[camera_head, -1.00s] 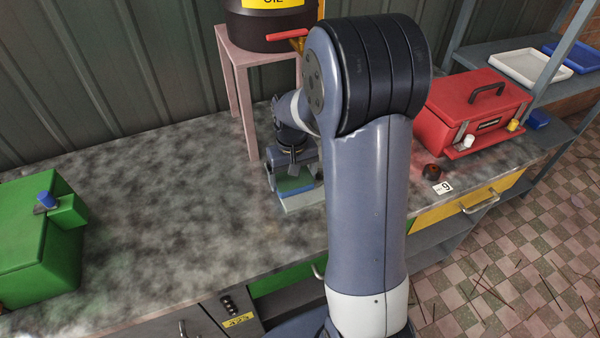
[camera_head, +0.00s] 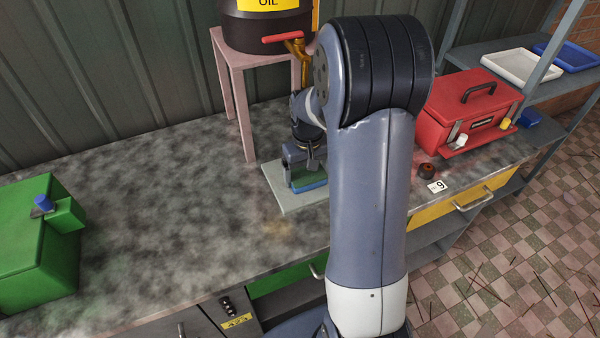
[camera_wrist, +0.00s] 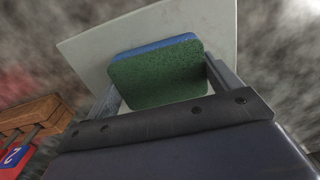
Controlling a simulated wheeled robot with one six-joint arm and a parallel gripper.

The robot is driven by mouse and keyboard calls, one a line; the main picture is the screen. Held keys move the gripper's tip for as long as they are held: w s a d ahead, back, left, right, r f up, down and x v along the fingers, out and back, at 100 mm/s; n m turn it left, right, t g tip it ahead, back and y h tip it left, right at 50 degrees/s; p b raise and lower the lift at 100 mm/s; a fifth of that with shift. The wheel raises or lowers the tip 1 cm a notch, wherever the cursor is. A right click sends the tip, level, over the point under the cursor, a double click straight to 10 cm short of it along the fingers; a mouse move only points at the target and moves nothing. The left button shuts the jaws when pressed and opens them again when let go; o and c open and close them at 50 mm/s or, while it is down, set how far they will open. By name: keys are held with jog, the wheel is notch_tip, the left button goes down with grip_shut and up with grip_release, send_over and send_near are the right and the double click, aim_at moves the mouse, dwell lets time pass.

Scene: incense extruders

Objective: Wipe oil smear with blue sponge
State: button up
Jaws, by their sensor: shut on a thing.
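The sponge (camera_head: 309,186) has a blue layer below and a green layer above. My gripper (camera_head: 304,172) is shut on its sides. In the wrist view the sponge (camera_wrist: 158,75) sits between the two fingers, green face toward the camera, with a blue edge beyond. It is over a pale grey flat plate (camera_head: 285,203) on the counter; I cannot tell whether it touches it. A faint yellowish-brown smear (camera_head: 278,229) lies on the counter just in front of the plate. My arm hides part of the counter to the right.
A dark oil drum (camera_head: 262,28) with a red-handled tap stands on a pink stand (camera_head: 236,100) behind. A green box (camera_head: 35,250) is at the left and a red box (camera_head: 468,112) at the right. The counter's left-middle (camera_head: 160,210) is clear.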

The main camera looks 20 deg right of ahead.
jog(key=d, duration=0.3)
jog(key=shift+w, duration=0.25)
jog(key=shift+d+r+p, duration=0.15)
jog(key=shift+d+p, duration=0.2)
jog(key=shift+d, duration=1.25)
jog(key=shift+r+p, duration=2.25)
jog(key=shift+r, duration=0.8)
notch_tip(320, 180, up, 3)
jog(key=shift+f+p, duration=0.1)
jog(key=shift+p, duration=1.05)
jog(key=shift+f, duration=0.1)
